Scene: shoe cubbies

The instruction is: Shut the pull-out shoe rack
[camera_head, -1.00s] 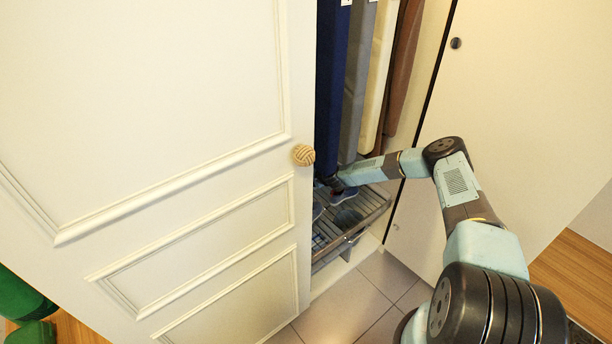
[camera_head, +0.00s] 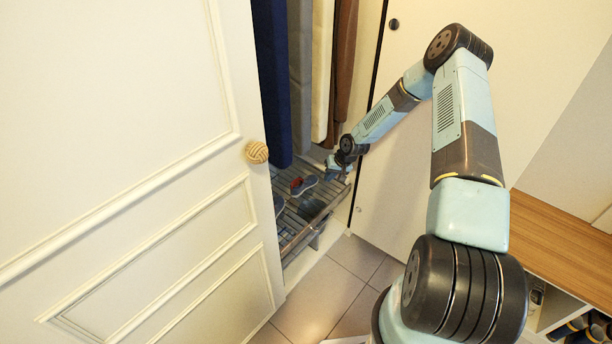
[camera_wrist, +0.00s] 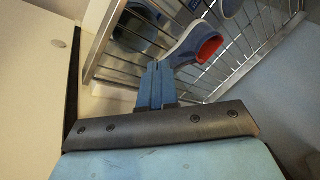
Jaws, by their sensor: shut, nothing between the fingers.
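The pull-out shoe rack (camera_head: 291,245), a grey slatted and wire shelf, sits low in the closet opening, pulled out. In the wrist view its wire frame (camera_wrist: 243,72) fills the upper right. A grey-blue shoe with a red opening (camera_head: 303,186) lies on it and shows close up in the wrist view (camera_wrist: 190,45). My gripper (camera_head: 334,172) is at the right end of the rack, beside that shoe. In the wrist view its fingers (camera_wrist: 156,72) are together and empty, close to the shoe and wires. I cannot tell whether they touch.
A white panelled door (camera_head: 140,190) with a round woven knob (camera_head: 257,152) stands open at the left. Hanging garments (camera_head: 300,70) are above the rack. A pale panel (camera_head: 410,200) is at the right. Tiled floor (camera_head: 325,290) in front is clear. A wooden-topped bench (camera_head: 565,240) stands at right.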

